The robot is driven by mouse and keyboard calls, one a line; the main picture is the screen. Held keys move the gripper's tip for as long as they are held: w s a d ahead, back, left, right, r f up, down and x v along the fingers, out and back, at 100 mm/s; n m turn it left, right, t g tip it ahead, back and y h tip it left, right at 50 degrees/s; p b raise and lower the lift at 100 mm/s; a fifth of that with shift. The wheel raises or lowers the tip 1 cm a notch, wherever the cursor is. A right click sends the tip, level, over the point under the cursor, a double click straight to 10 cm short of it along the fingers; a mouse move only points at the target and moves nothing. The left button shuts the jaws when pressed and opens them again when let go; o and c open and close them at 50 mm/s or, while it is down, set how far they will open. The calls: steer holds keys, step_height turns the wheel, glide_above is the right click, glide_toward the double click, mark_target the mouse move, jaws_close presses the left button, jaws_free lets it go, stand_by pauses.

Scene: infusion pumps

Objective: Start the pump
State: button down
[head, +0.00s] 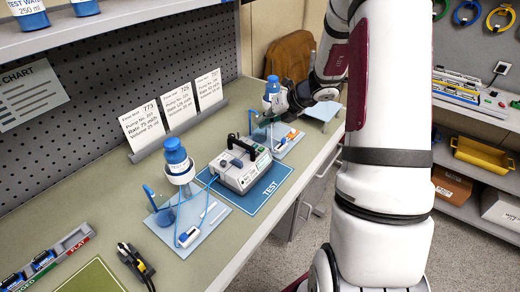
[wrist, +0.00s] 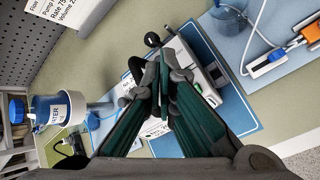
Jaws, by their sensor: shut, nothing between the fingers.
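The pump (head: 240,168) is a pale box with a dark handle on top. It sits on the blue TEST mat (head: 262,192) in the middle of the bench. In the wrist view the pump (wrist: 188,52) lies under and beyond my fingers, which hide much of its top and front. My gripper (wrist: 160,72) is shut and empty, with its dark green fingers together above the pump. I cannot tell whether the fingertips touch it. The pump's buttons and screen are not readable.
A blue bottle (head: 176,156) in a white holder stands left of the pump, with tubing on a pale tray (head: 207,226). Another bottle (head: 272,88) and tray stand to the right. Flow cards (head: 178,104) stand behind. A black clamp-like item (head: 133,262) lies front left.

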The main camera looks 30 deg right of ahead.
mark_target(263, 148)
steer(key=shift+f+b, duration=2.15)
steer(key=shift+f, duration=1.45)
steer(key=shift+f+b, duration=0.3)
steer(key=shift+f, duration=0.1)
steer(key=shift+f+b, duration=0.3)
steer(key=shift+f, duration=0.15)
steer(key=shift+r, duration=0.15)
steer(key=shift+r+p, duration=0.65)
steer(key=shift+r, duration=0.1)
steer(key=shift+r+p, duration=1.7)
steer(key=shift+r, duration=0.85)
